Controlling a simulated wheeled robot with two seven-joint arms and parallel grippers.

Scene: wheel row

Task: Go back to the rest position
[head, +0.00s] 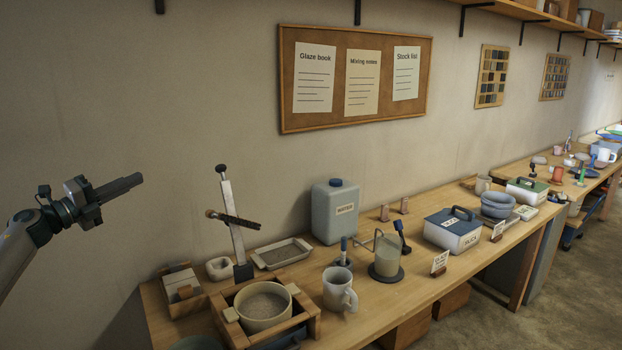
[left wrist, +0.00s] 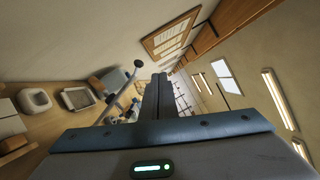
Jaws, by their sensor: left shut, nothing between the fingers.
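My left gripper (head: 128,184) is raised at the left of the head view, in front of the bare wall and above the left end of the bench. Its fingers are together, with nothing between them, and point to the right. In the left wrist view the closed fingers (left wrist: 158,97) point away toward the room, and the bench lies off to the left. My right gripper is in neither view.
The wooden bench (head: 414,292) holds a bowl (head: 264,312) in a wooden frame, a mug (head: 339,290), a blue-grey jug (head: 335,212) and lidded boxes. An upright stand (head: 232,215) rises nearest my left gripper. The wall around the gripper is clear.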

